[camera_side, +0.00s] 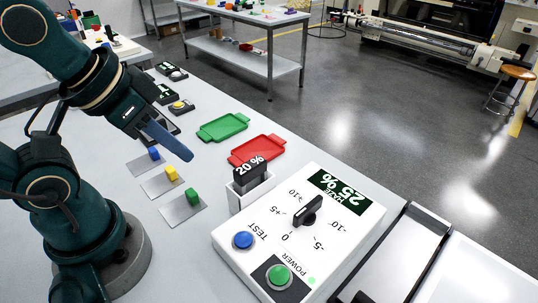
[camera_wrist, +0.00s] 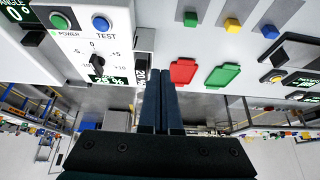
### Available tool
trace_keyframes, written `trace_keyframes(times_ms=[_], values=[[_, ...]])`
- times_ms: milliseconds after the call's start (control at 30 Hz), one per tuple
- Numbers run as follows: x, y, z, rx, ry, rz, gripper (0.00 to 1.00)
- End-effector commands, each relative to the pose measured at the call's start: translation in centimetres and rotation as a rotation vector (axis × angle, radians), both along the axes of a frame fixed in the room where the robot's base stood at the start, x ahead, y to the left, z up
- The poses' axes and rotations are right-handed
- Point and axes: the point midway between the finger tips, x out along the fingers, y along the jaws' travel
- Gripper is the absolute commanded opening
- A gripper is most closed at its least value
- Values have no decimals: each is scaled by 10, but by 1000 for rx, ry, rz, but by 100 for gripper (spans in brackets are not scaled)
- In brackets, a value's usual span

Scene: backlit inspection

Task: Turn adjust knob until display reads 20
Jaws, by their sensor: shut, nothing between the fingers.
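The adjust knob (camera_side: 307,211) is a black pointer knob on a white control box (camera_side: 228,247), with a scale from -10 to +10 around it. The knob also shows in the wrist view (camera_wrist: 97,62). The display (camera_side: 339,190) on the box appears to read 25 %; it also shows in the wrist view (camera_wrist: 107,80). A card reading 20 % (camera_side: 250,166) stands in a holder beside the box. My gripper (camera_side: 184,153) is shut and empty, in the air left of the box and away from the knob. Its fingers show in the wrist view (camera_wrist: 163,80).
The box also has a blue TEST button (camera_side: 243,240) and a green POWER button (camera_side: 279,276). A red tray (camera_side: 257,150) and a green tray (camera_side: 222,127) lie behind the card. Blue, yellow and green cubes (camera_side: 193,196) sit on grey plates. A black-edged panel (camera_side: 405,250) lies right of the box.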

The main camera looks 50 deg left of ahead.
Motion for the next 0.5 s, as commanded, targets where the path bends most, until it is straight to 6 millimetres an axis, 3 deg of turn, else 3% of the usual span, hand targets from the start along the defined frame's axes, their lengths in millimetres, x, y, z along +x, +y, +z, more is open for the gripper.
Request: trace_keyframes(times_ms=[267, 300, 500], values=[[0, 0, 0, 0, 0, 0, 0], [0, 0, 0, 0, 0, 0, 4], [-2, 0, 0, 39, 13, -72, 80]])
